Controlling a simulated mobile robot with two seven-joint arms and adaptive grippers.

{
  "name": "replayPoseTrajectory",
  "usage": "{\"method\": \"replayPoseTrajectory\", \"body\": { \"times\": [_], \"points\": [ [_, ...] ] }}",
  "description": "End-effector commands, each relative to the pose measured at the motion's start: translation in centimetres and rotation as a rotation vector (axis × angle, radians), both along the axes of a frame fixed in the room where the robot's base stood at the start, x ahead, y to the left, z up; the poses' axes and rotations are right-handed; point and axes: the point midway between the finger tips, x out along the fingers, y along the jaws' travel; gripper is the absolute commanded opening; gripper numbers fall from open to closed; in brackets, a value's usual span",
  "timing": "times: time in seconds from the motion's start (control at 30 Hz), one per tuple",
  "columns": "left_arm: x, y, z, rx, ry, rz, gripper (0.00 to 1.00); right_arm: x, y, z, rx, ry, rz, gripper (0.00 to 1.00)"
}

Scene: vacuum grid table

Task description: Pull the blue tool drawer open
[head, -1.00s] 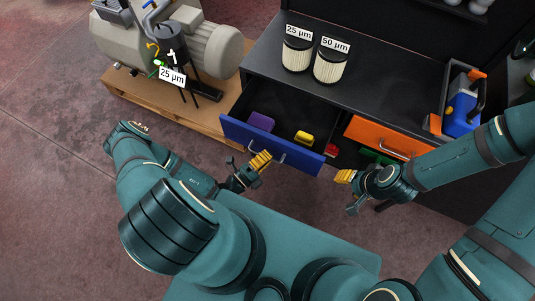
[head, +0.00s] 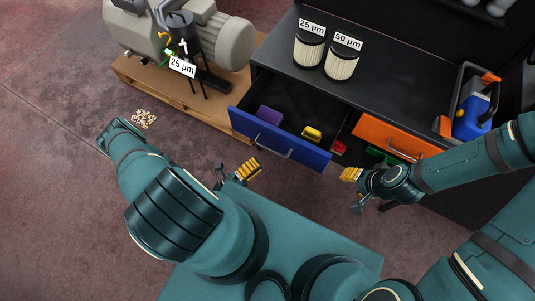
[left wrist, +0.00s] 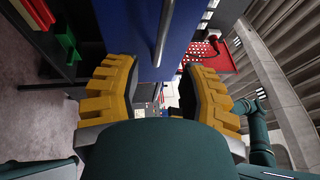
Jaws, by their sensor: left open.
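The blue drawer (head: 285,142) stands pulled out of the dark cabinet, with its inside visible. A purple item (head: 269,115) and a yellow item (head: 311,133) lie in it. Its metal handle (head: 272,152) is on the front face. My left gripper (head: 247,170) is in front of the drawer, apart from the handle. In the left wrist view my left gripper (left wrist: 160,92) has its yellow fingers spread and empty, with the blue front (left wrist: 125,30) and handle bar (left wrist: 164,32) beyond them. My right gripper (head: 350,174) is to the right of the drawer; its finger gap is unclear.
An orange drawer (head: 392,140) is beside the blue one, with red and green items below. Two filters (head: 309,48) (head: 342,60) and a blue tool in a caddy (head: 473,110) stand on top. A compressor (head: 205,40) sits on a wooden pallet (head: 150,85) at left.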

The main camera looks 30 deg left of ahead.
Motion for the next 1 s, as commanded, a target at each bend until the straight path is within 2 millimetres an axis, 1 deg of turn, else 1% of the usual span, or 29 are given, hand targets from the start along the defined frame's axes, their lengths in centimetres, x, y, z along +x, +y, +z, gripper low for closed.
{"method": "replayPoseTrajectory", "body": {
  "times": [0.03, 0.1, 0.2, 0.3, 0.47, 0.93, 1.0],
  "points": [
    [-0.9, 0.5, -0.2, 0.002, 0.001, 0.001, 0.41, 0.0, 0.0, 0.0, 0.0, 0.0, 0.0, 0.47],
    [-1.9, 0.9, -0.4, 0.002, 0.001, 0.001, 0.41, 0.0, 0.0, 0.0, 0.0, 0.0, 0.0, 0.47],
    [-3.0, 1.4, -0.6, 0.001, 0.001, 0.001, 0.41, 0.0, 0.0, 0.0, 0.0, 0.0, 0.0, 0.47],
    [-3.6, 1.6, -0.7, 0.0, -0.001, -0.001, 0.41, 0.0, 0.0, 0.0, 0.0, 0.0, 0.0, 0.47],
    [-3.9, 1.8, -0.7, -0.001, -0.001, -0.001, 0.41, 0.0, 0.0, 0.0, 0.0, 0.0, 0.0, 0.47],
    [-3.9, 1.7, -0.7, -0.001, -0.001, -0.002, 0.41, 0.0, 0.0, 0.0, 0.0, 0.0, 0.0, 0.47],
    [-3.8, 1.5, -0.6, 0.009, -0.004, -0.022, 0.41, 0.0, 0.0, 0.0, 0.0, 0.0, 0.0, 0.47]
  ]
}}
